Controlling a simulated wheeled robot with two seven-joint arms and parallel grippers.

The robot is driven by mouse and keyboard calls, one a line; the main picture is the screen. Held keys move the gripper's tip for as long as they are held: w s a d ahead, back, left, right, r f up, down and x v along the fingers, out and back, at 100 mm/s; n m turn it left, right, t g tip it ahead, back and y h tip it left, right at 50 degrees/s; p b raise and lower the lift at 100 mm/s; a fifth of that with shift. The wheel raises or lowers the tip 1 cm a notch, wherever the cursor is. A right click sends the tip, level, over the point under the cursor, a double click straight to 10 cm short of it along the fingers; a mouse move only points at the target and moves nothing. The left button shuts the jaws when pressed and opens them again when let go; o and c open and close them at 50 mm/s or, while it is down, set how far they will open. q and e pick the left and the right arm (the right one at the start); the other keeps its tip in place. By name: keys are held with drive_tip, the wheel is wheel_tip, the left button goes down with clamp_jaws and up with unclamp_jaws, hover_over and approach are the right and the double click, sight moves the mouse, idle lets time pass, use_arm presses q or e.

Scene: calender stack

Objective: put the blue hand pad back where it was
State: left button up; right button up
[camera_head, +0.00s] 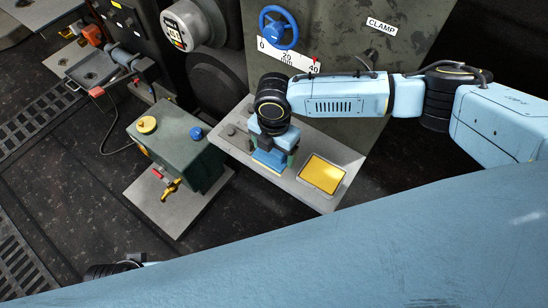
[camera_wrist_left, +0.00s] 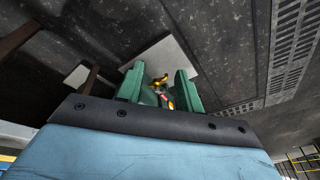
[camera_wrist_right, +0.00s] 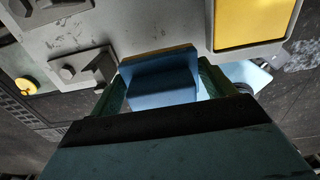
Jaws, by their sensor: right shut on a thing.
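The blue hand pad (camera_wrist_right: 160,82) is between the green fingers of my right gripper (camera_wrist_right: 160,95) in the right wrist view. The gripper is shut on it. In the head view the blue pad (camera_head: 269,159) shows under my right gripper (camera_head: 274,150), low over the grey plate (camera_head: 318,195). I cannot tell whether the pad touches the plate. My left gripper (camera_wrist_left: 160,88) shows in the left wrist view with its two green fingers apart and nothing clearly between them.
A yellow pad (camera_head: 322,174) lies on the plate to the right of the blue pad. A green box (camera_head: 170,143) with yellow and blue knobs and a brass tap stands to the left. A blue handwheel (camera_head: 279,28) and a CLAMP label (camera_head: 382,25) are on the panel behind.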

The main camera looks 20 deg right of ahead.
sight(274, 158)
wheel_tip(274, 158, down, 3)
drive_tip(key=shift+f+b, duration=0.1)
drive_tip(key=shift+b, duration=0.55)
use_arm(q)
drive_tip(key=shift+d+r+p, duration=0.35)
drive_tip(key=shift+r, duration=0.5)
use_arm(e)
drive_tip(key=shift+f, duration=0.35)
drive_tip(key=o, duration=0.8)
use_arm(q)
drive_tip(key=shift+w, duration=0.1)
